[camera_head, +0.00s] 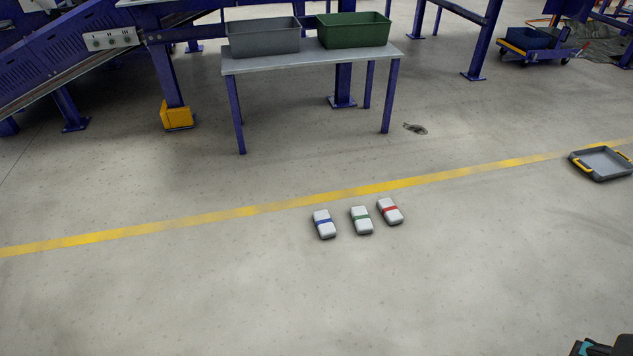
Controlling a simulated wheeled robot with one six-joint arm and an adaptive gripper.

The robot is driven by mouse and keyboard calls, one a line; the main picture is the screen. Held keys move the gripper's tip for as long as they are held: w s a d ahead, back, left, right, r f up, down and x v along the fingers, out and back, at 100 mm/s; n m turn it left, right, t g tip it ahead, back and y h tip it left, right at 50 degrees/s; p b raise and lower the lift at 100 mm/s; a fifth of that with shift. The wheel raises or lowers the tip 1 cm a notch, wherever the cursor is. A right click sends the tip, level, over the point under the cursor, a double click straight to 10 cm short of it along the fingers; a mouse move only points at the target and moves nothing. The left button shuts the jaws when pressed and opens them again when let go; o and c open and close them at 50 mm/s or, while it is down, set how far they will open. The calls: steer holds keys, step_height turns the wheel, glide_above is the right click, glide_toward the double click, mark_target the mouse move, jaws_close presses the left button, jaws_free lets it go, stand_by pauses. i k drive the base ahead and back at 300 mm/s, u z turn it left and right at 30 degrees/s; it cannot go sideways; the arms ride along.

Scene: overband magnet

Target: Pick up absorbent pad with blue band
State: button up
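The absorbent pad with the blue band (324,230) lies flat on the concrete floor, just in front of the yellow line. It is a small white block and the leftmost of three in a row. The pad with the green band (361,227) lies to its right, a small gap away. The pad with the red band (390,216) lies right of that one. A dark and teal part at the bottom right corner seems to be part of my arm. My gripper's fingers cannot be made out there.
A yellow floor line (230,214) runs behind the pads. A table (310,62) behind it carries a grey bin (264,42) and a green bin (355,36). A grey tray with yellow handles (600,178) lies at the right edge. The floor in front of the pads is clear.

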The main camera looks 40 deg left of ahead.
mark_target(324, 224)
steer(key=u, duration=1.15)
steer(key=i, duration=1.25)
steer(key=u, duration=0.65)
